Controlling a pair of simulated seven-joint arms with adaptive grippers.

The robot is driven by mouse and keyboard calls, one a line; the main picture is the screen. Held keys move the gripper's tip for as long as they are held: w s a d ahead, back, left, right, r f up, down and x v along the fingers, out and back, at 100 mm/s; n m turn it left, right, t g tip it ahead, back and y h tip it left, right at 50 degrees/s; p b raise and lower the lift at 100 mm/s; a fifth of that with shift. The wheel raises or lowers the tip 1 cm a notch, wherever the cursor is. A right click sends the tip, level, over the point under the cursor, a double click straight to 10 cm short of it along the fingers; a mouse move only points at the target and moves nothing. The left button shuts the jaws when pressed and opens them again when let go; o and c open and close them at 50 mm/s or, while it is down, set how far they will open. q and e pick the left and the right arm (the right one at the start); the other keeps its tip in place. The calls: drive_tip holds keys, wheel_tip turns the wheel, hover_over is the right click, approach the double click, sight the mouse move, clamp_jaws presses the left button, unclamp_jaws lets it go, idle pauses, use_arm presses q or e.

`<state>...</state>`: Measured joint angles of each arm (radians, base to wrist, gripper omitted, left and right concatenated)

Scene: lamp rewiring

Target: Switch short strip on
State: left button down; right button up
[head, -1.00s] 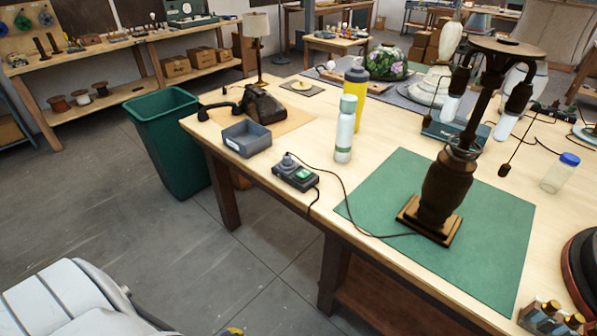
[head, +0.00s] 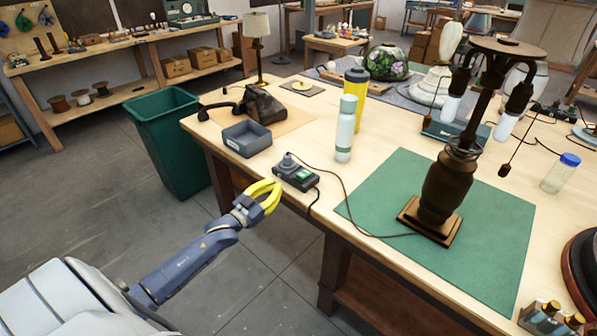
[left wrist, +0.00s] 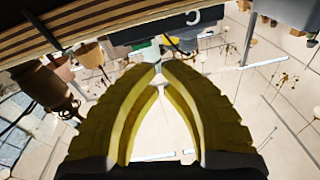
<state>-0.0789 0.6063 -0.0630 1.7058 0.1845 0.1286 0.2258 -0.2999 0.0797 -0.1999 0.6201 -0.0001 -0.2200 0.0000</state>
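The short strip (head: 297,173) is a small dark grey power strip with a green-lit switch. It lies near the left part of the table's front edge, with a dark plug in its far end and a brown cord running from it to the lamp (head: 447,190). My right gripper is not in view.
A grey open bin (head: 247,139) sits left of the strip, and a white-green bottle (head: 345,130) and a yellow bottle (head: 361,95) stand behind it. The lamp stands on a green mat (head: 495,225). A green waste bin (head: 168,145) is on the floor to the left.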

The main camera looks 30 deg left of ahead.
use_arm(q)
drive_tip(key=shift+n+t+h, duration=0.4)
drive_tip(key=shift+h, duration=0.2)
drive_tip(key=r, duration=0.1)
drive_tip(key=d+r, duration=0.1)
drive_tip(key=r, duration=0.1)
drive_tip(key=d+r, duration=0.1)
drive_tip(key=shift+s+d+r, duration=0.15)
drive_tip(key=shift+s+r, duration=0.1)
drive_tip(key=shift+s, duration=0.1)
drive_tip(key=shift+w, duration=0.1)
wheel_tip(320, 180, up, 2)
hover_over(299, 176)
drive_tip(key=shift+w+d+r, duration=0.1)
drive_tip(key=shift+w+d, duration=0.05)
drive_tip(key=shift+f, duration=0.8)
drive_tip(key=shift+s+f, duration=0.2)
drive_tip(key=shift+f, duration=0.45)
drive_tip(key=shift+s+f, duration=0.15)
drive_tip(key=shift+f, duration=0.45)
